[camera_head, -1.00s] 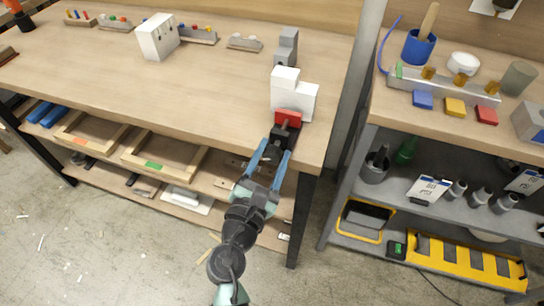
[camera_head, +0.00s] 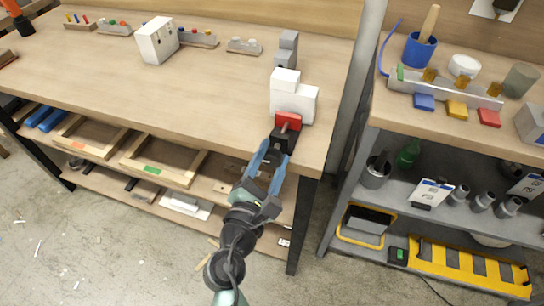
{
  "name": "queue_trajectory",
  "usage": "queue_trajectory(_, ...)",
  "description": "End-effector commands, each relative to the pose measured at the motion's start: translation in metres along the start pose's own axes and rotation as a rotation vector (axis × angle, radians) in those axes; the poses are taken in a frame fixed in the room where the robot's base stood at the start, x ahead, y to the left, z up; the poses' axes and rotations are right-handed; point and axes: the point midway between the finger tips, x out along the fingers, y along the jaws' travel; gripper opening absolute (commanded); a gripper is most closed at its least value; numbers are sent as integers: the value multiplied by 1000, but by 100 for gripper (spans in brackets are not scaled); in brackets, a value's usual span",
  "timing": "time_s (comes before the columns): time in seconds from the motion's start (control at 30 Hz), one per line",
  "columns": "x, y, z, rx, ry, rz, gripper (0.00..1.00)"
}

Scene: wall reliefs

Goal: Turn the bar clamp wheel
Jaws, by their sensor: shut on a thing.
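The bar clamp stands near the right front corner of the wooden workbench, with a white stepped block (camera_head: 290,98) and a grey jaw piece (camera_head: 286,50) behind it. A red part (camera_head: 289,121), which appears to be the clamp wheel, sits on the front of the white block. My gripper (camera_head: 283,135) reaches up from below to the bench's front edge and is shut at the red part. Its black fingers cover the lower side of the red part, so the exact contact is hidden.
The workbench top (camera_head: 200,85) is clear left of the clamp. A white box (camera_head: 158,40) stands at the back left. A grey post (camera_head: 358,95) and a second bench with a blue cup (camera_head: 419,48) stand at the right. Shelves with wooden trays (camera_head: 160,160) lie under the bench edge.

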Motion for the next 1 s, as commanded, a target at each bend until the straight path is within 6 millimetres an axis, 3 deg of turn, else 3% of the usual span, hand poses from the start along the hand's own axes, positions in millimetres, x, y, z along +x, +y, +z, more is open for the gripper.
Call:
queue_trajectory(0.03,0,0,0,-1,1,-1,0)
queue_trajectory(0.07,0,0,0,-1,1,0,57)
queue_trajectory(0.2,0,0,0,-1,1,0,82)
queue_trajectory(0.67,0,-3,0,-18,1,-6,82)
queue_trajectory(0.83,0,-1,2,-150,2,-7,82)
queue_trajectory(1.0,0,2,2,-401,3,-2,82)
